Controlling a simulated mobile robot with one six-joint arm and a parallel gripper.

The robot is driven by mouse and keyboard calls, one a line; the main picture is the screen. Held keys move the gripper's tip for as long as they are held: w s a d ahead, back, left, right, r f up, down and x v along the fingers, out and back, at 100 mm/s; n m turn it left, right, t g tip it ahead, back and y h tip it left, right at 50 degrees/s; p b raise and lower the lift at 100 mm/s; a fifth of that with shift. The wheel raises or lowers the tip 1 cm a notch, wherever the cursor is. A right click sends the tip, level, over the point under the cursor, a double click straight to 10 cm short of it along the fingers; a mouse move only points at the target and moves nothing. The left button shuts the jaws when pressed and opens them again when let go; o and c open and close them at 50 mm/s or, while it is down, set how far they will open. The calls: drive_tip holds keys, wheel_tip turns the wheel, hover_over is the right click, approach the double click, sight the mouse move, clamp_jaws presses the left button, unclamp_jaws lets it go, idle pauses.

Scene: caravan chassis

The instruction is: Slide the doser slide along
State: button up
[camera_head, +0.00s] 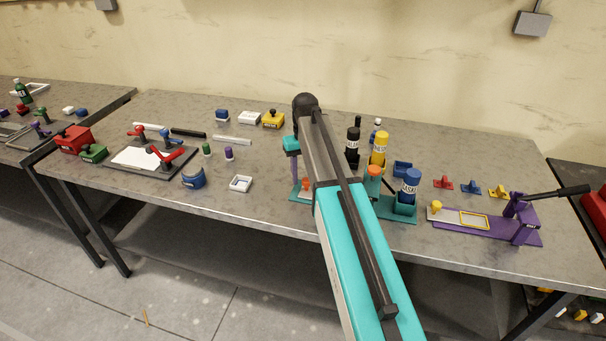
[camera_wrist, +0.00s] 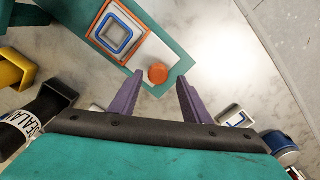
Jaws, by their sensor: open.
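The doser slide is a pale plate (camera_wrist: 153,52) on a teal base (camera_wrist: 180,66) in the wrist view. It has a round orange knob (camera_wrist: 158,74) near its end and an orange-rimmed opening (camera_wrist: 96,38) with a blue square ring (camera_wrist: 118,38) inside. My gripper (camera_wrist: 160,79) is open, its purple fingers on either side of the knob in the picture, with gaps to it. I cannot tell how far above the knob the fingertips are. In the head view the orange knob (camera_head: 305,184) shows just left of my arm, which hides much of the doser.
A black labelled bottle (camera_wrist: 30,122) and a yellow object (camera_wrist: 14,72) are at the left in the wrist view. A white tray (camera_wrist: 236,117) is at the right. In the head view, a purple lever device (camera_head: 522,222) stands at the right.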

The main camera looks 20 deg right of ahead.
wheel_tip(320, 180, up, 14)
drive_tip(key=p, duration=0.8)
drive_tip(key=shift+f, duration=0.2)
idle(0.3)
